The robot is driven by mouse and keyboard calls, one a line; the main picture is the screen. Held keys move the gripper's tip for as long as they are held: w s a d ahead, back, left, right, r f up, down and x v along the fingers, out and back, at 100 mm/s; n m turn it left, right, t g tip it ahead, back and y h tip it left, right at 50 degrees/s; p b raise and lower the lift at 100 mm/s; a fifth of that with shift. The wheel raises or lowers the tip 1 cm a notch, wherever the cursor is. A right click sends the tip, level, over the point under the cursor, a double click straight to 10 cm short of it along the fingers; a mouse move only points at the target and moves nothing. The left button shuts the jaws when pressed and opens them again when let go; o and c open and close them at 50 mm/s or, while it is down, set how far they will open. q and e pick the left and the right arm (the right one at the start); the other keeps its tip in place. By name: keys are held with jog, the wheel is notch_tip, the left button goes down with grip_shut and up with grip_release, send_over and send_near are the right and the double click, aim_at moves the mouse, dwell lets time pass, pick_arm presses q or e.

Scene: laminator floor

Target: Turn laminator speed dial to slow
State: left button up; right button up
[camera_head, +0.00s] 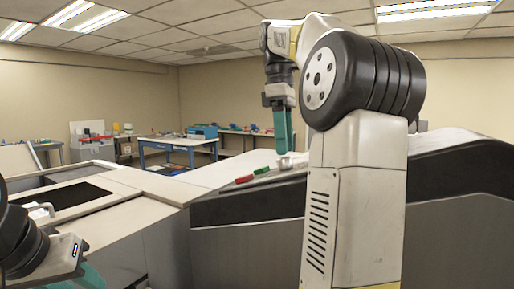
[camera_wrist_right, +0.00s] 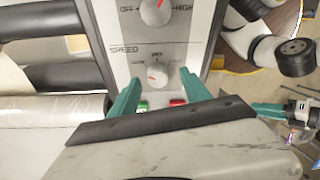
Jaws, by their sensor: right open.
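The laminator (camera_head: 245,208) is a long machine with a pale top and dark side. In the right wrist view its panel (camera_wrist_right: 118,70) carries the SPEED dial (camera_wrist_right: 158,74), a pale round knob with a red mark toward its left side. My right gripper (camera_wrist_right: 159,78) is open, its teal fingers on either side of the dial in the picture. I cannot tell whether they touch it. In the head view the right gripper (camera_head: 284,130) points down above the panel, where the dial is too small to make out. My left gripper (camera_head: 85,275) is partly cut off at lower left.
Another dial (camera_wrist_right: 157,11), marked OFF and HIGH, is above the speed dial in the wrist view. A green button (camera_head: 261,170) and a red button (camera_head: 243,179) lie near the gripper. Dark rollers (camera_wrist_right: 45,52) run left of the panel. Workbenches (camera_head: 180,143) stand farther back.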

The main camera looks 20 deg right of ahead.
jog(key=s+a+r, duration=0.1)
jog(key=s+a, duration=0.7)
jog(key=s, duration=0.5)
jog(key=shift+s+r, duration=0.15)
jog(key=shift+r, duration=0.05)
jog(key=shift+a, duration=0.1)
